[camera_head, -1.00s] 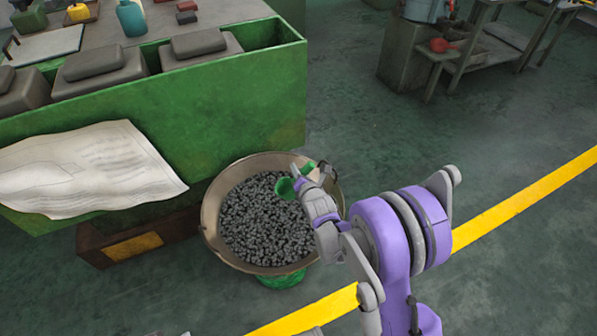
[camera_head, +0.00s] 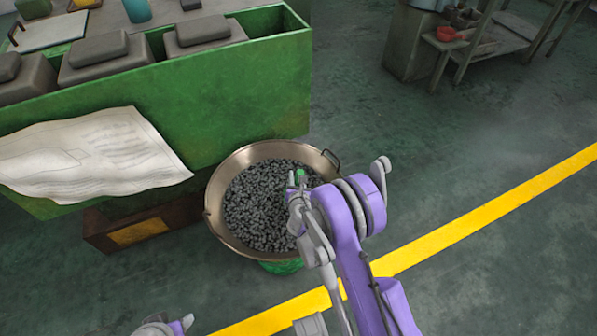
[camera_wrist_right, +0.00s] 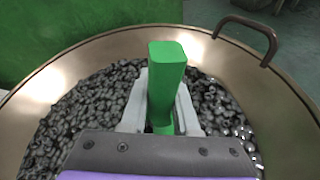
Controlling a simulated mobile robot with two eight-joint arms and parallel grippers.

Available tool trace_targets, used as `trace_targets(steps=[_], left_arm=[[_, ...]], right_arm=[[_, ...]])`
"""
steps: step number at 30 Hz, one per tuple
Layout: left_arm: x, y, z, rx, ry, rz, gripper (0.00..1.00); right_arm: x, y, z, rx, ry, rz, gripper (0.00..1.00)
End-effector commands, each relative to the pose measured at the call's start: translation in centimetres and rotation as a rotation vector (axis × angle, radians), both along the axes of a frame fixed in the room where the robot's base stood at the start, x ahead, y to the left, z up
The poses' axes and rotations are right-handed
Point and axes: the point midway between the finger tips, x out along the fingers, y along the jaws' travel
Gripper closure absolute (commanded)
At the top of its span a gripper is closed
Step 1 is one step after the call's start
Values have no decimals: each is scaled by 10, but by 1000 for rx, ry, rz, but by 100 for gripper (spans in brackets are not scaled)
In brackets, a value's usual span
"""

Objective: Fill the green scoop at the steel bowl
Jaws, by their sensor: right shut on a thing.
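The steel bowl (camera_head: 228,226) sits on a green base and holds many small dark metal pieces (camera_head: 262,205). My right gripper (camera_head: 299,185) is over the right part of the bowl, shut on the green scoop (camera_head: 301,173). In the right wrist view the scoop's green handle (camera_wrist_right: 166,85) stands up between the fingers, above the dark pieces. The scoop's cup is hidden, so I cannot tell whether it holds pieces. My left arm shows only a small part (camera_head: 165,326) at the bottom edge; its fingertips are not in view.
A green machine (camera_head: 230,95) stands behind the bowl, with a paper sheet (camera_head: 90,155) on its front. The bowl has a handle (camera_wrist_right: 245,38) at its far right. A table with a red scoop (camera_head: 452,34) stands at the back right. The floor to the right is clear.

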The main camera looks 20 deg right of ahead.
Motion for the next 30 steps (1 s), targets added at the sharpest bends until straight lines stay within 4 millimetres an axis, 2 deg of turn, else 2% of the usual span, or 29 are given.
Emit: trace_targets(steps=[6, 12, 15, 21, 27, 30], left_arm=[[1, 0, -12, 0, 4, 0, 50], [0, 0, 5, 0, -2, 0, 50], [2, 0, -16, 0, 5, 0, 50], [6, 0, -41, 0, 12, 0, 50], [9, 0, -61, 0, 14, 0, 50], [10, 0, -63, 0, 14, 0, 50]], right_arm=[[2, 8, -27, 1, 1, 1, 100], [6, 34, -23, 1, -1, 4, 100], [5, 25, -33, 114, -21, -3, 100], [4, 21, -40, 272, -51, -1, 100], [4, 17, -43, 399, -76, 0, 100], [3, 15, -42, 452, -89, -2, 100]])
